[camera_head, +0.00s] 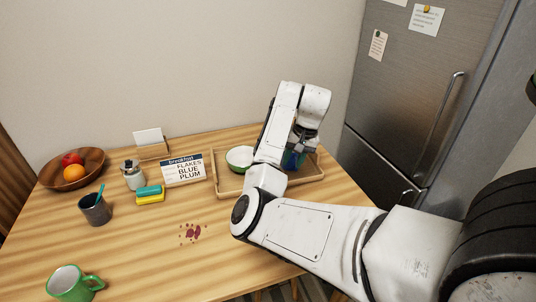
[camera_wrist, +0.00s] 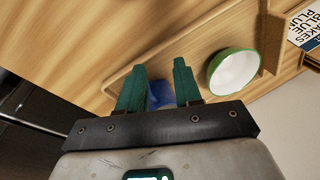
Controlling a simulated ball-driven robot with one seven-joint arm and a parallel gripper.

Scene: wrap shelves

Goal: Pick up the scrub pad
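The scrub pad appears to be the teal piece (camera_head: 149,191) resting on a yellow block (camera_head: 151,199) on the table, left of centre in the head view. I cannot tell whether the two are joined. My gripper (camera_wrist: 160,78) points down over the wooden tray (camera_head: 230,189), well to the right of the pad. Its two green fingers stand apart, with a blue thing (camera_wrist: 159,93) showing between them. Whether they touch it is unclear. The head view shows my gripper only partly, behind my arm. The pad is not in the wrist view.
A green-and-white bowl (camera_head: 240,158) sits in the tray. Near the pad stand a breakfast sign (camera_head: 183,170), a pale pot (camera_head: 133,178) and a dark cup (camera_head: 95,209).

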